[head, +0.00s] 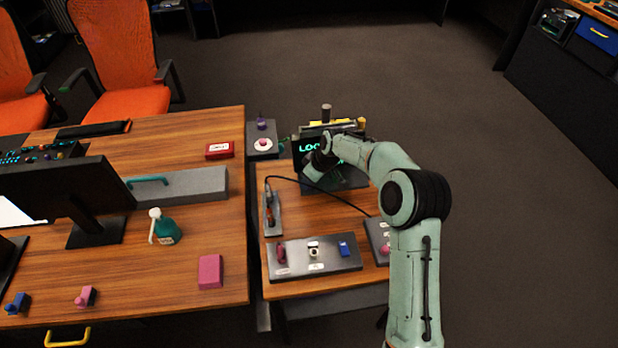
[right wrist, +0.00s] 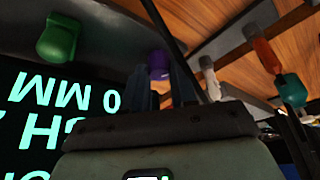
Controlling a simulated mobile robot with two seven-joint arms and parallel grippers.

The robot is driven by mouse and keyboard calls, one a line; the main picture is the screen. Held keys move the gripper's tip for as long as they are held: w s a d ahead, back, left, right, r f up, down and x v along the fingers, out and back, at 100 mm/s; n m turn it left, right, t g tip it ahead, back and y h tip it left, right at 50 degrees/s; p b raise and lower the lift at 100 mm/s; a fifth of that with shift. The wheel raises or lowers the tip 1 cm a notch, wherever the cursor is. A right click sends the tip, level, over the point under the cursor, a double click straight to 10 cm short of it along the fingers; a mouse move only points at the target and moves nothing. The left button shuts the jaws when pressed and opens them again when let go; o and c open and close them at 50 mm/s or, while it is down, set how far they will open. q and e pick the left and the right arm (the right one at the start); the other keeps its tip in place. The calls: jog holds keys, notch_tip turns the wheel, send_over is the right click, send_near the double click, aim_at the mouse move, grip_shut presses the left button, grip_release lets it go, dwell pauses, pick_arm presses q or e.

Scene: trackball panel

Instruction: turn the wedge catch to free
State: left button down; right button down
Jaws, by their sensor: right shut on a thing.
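My right gripper (head: 318,160) is in front of the dark panel (head: 306,136) with the lit teal lettering, at the back of the small wooden table. In the right wrist view its two dark fingers (right wrist: 172,84) are shut on a small purple piece (right wrist: 158,65) at their tips. This appears to be the wedge catch; its shape is mostly hidden by the fingers, so its angle cannot be told. A green knob (right wrist: 58,38) sits on the panel apart from the fingers. In the head view the gripper hides the catch. My left gripper is not in view.
A grey box (head: 263,142) with a purple knob stands left of the panel. A black cable (head: 310,184) crosses the table from a grey holder (head: 272,215). A grey switch board (head: 315,262) lies at the front. Yellow parts (head: 330,123) top the panel.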

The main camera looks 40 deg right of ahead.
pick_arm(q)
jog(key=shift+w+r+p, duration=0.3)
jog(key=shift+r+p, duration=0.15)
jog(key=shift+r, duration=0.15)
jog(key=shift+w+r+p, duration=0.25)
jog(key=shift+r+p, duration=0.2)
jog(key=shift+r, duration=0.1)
pick_arm(e)
jog(key=n, duration=0.2)
jog(key=n+g+y, duration=0.1)
jog(key=n, duration=0.1)
jog(key=shift+d+n+y, duration=0.2)
jog(key=shift+n+y, duration=0.1)
jog(key=shift+n, duration=0.1)
jog(key=c, duration=0.9)
grip_release()
jog(key=shift+r, duration=0.1)
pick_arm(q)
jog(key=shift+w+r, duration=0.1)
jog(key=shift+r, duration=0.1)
pick_arm(e)
jog(key=v, duration=1.3)
jog(key=shift+d+r, duration=0.1)
